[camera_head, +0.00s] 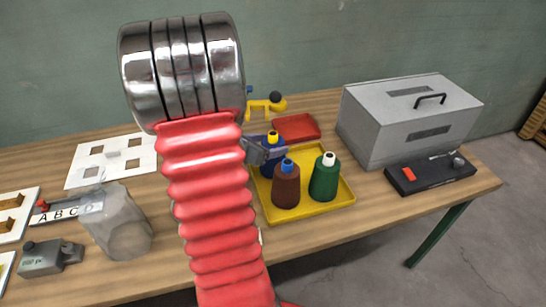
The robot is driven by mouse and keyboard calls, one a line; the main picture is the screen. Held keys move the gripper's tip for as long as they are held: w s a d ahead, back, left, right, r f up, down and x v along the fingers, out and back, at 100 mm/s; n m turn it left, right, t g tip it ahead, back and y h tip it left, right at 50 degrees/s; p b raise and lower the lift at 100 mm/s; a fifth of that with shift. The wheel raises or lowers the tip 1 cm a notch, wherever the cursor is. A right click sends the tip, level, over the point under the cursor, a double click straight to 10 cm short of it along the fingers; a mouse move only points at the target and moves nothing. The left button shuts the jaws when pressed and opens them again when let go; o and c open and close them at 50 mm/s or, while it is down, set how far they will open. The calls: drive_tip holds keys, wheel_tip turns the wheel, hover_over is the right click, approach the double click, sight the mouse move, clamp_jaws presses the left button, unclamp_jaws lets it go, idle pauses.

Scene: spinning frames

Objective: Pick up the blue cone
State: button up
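The blue cone (278,153) has a yellow tip and stands at the back left of a yellow tray (316,209). My red, ribbed arm passes just left of it and hides part of that side. A small dark grey piece, which looks like part of my gripper (255,151), shows beside the arm, at the blue cone's left side. I cannot tell whether it touches the cone. The rest of my gripper is hidden behind the arm, so its opening does not show.
A brown cone (286,188) with a blue tip and a green cone (324,180) with a white tip stand in the tray. A red tray (297,127) lies behind. A grey metal box (385,125) is right; a translucent jug (115,226) is left.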

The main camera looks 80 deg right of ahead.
drive_tip(key=c, duration=1.7)
